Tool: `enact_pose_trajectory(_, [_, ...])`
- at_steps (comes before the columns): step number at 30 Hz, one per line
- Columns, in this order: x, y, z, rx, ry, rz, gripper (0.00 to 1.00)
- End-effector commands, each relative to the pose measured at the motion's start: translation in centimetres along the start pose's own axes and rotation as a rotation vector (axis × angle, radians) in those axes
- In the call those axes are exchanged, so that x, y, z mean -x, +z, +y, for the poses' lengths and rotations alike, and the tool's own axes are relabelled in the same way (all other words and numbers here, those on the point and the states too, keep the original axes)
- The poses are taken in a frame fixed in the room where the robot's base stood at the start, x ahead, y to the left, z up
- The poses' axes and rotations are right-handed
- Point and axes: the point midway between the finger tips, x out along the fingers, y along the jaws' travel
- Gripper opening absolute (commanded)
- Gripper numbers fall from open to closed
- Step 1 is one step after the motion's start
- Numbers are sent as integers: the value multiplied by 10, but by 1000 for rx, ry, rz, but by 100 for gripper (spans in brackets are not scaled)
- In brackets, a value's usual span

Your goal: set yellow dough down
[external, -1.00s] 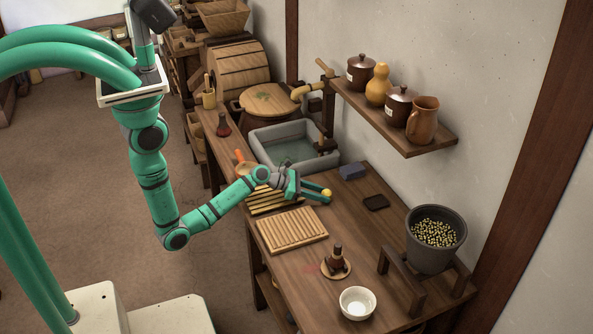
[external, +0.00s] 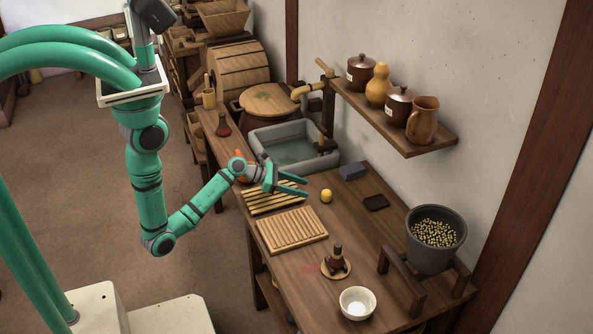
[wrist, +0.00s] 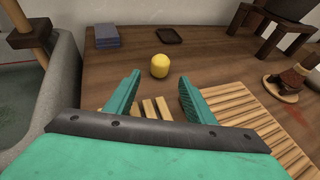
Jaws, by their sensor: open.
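The yellow dough (external: 326,196), a small yellow lump, rests on the wooden counter (external: 350,228), to the right of the slatted rack. In the wrist view the dough (wrist: 159,66) sits on the bare wood beyond my fingertips, apart from them. My gripper (external: 305,187) is open and empty, over the dark-gapped slatted rack (external: 270,202) and to the left of the dough. In the wrist view my gripper (wrist: 158,88) shows its two green fingers spread, with nothing between them.
A ribbed wooden board (external: 292,231), a dark bottle on a round stand (external: 336,267) and a white bowl (external: 357,303) are nearer the front. A blue block (external: 352,172) and a dark tray (external: 376,202) lie by the wall. A grey basin (external: 292,146) is behind.

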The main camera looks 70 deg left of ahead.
Motion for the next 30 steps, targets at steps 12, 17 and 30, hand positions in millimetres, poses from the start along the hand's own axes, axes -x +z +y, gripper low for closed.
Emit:
enact_pose_trajectory(12, [30, 0, 0, 0, -1, 0, 49])
enact_pose_trajectory(17, [29, 0, 0, 0, -1, 0, 49])
enact_pose_trajectory(30, [32, -3, 0, -48, 30, -5, 49])
